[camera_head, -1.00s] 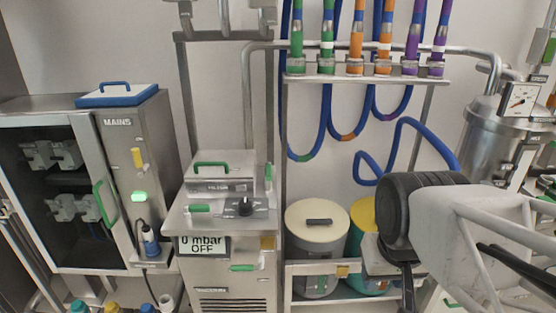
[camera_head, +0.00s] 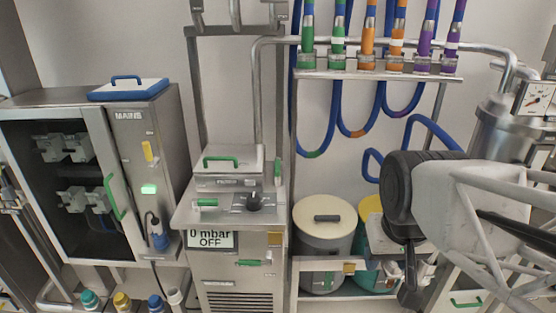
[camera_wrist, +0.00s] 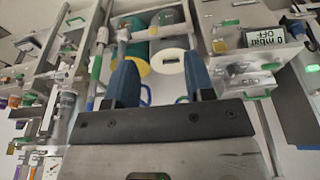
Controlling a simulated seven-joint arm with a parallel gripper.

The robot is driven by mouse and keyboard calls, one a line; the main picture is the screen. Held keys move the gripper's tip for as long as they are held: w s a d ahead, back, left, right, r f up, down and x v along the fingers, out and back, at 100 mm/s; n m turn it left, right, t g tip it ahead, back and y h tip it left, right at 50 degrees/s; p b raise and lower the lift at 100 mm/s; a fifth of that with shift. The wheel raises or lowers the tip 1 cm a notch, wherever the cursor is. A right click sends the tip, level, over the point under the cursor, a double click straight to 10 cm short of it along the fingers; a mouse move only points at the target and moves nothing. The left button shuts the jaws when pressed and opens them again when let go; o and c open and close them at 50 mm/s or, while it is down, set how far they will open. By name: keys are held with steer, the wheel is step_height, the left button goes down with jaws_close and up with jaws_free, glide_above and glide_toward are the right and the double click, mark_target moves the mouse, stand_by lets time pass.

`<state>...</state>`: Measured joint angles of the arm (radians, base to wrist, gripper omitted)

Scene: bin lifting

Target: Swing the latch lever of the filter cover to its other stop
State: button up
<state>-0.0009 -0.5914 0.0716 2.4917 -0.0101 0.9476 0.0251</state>
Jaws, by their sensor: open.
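The filter cover (camera_head: 229,166) is a grey metal box lid with a green handle, on top of the steel unit in the middle of the head view. A green-gripped lever (camera_head: 206,203) lies at the unit's front left edge, and a small upright green grip (camera_head: 278,172) stands at the cover's right. I cannot tell which is the latch lever. My gripper (camera_wrist: 160,62) is open and empty in the wrist view, its two blue fingers wide apart. My arm is right of the unit in the head view, apart from the cover.
The unit carries a black knob (camera_head: 254,201) and a display (camera_head: 211,239) reading "0 mbar OFF". A cream-lidded bin (camera_head: 325,222) stands at its right. A glass-door cabinet (camera_head: 150,120) is at the left. Hoses hang from a rack (camera_head: 375,76) above.

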steer(key=w+a+r, duration=0.1)
steer(key=w+r, duration=0.1)
steer(key=w, duration=0.6)
steer(key=w+a+r, duration=0.2)
steer(key=w, duration=0.5)
steer(key=g, duration=0.3)
glide_above(278, 166)
steer(key=f, duration=1.1)
steer(key=shift+s+d+f, duration=0.15)
steer(key=shift+s+f, duration=0.15)
steer(key=shift+w+a+f, duration=0.25)
steer(key=shift+w+f, duration=0.1)
steer(key=shift+w, duration=0.05)
steer(key=shift+f, duration=3.9)
